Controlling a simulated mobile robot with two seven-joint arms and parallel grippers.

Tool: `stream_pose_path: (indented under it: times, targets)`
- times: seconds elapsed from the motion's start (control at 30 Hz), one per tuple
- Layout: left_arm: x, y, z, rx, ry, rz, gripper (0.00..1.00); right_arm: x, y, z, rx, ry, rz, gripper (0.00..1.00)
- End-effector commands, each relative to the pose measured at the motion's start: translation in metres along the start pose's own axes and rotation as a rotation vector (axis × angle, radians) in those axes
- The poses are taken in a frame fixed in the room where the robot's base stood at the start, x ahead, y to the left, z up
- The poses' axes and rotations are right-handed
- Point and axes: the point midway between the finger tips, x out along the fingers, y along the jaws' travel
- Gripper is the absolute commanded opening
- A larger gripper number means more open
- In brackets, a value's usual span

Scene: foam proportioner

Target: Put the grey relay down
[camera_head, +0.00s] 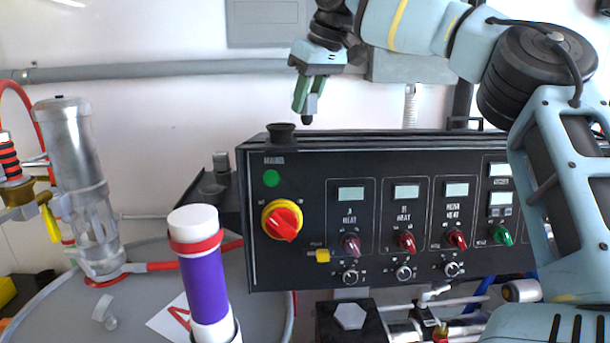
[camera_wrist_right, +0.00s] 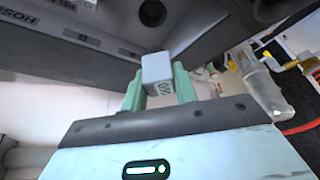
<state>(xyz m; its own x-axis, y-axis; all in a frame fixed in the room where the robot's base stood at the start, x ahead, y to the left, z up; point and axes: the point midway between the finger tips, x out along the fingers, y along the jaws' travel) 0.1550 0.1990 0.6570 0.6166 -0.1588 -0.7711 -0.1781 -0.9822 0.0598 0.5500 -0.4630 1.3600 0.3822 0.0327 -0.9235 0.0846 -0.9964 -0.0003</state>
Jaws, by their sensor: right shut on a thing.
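My right gripper (camera_head: 307,96) hangs in front of the wall, above the top left part of the black control panel. Its green fingers are shut on the grey relay (camera_head: 312,104), a small block with a dark lower end. In the right wrist view the relay (camera_wrist_right: 157,76) sits between the two fingertips (camera_wrist_right: 160,92) with dark markings on the side facing the camera. In the head view the relay is apart from the panel top, and the fingers partly cover it. My left gripper is not in view.
The black control panel (camera_head: 330,270) has a black round piece (camera_head: 281,135) on its top edge. A purple cylinder with white ends (camera_head: 203,278) stands at the front, and a clear metal-topped cylinder (camera_head: 78,150) at the left. A grey pipe (camera_head: 170,71) runs along the wall.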

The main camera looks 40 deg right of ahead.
Motion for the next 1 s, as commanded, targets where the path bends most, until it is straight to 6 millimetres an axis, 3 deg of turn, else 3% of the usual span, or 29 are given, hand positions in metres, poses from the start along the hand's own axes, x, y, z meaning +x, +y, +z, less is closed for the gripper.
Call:
stream_pose_path:
  times: [0.4,0.67,1.0]
  targets:
    - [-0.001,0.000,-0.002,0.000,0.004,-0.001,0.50,0.049,0.000,0.021,0.000,-0.001,-0.001,0.06]
    - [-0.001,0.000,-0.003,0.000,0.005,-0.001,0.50,0.058,0.000,0.024,0.001,0.000,0.000,0.06]
    - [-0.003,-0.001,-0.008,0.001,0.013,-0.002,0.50,0.090,0.000,0.038,0.000,0.001,-0.001,0.06]
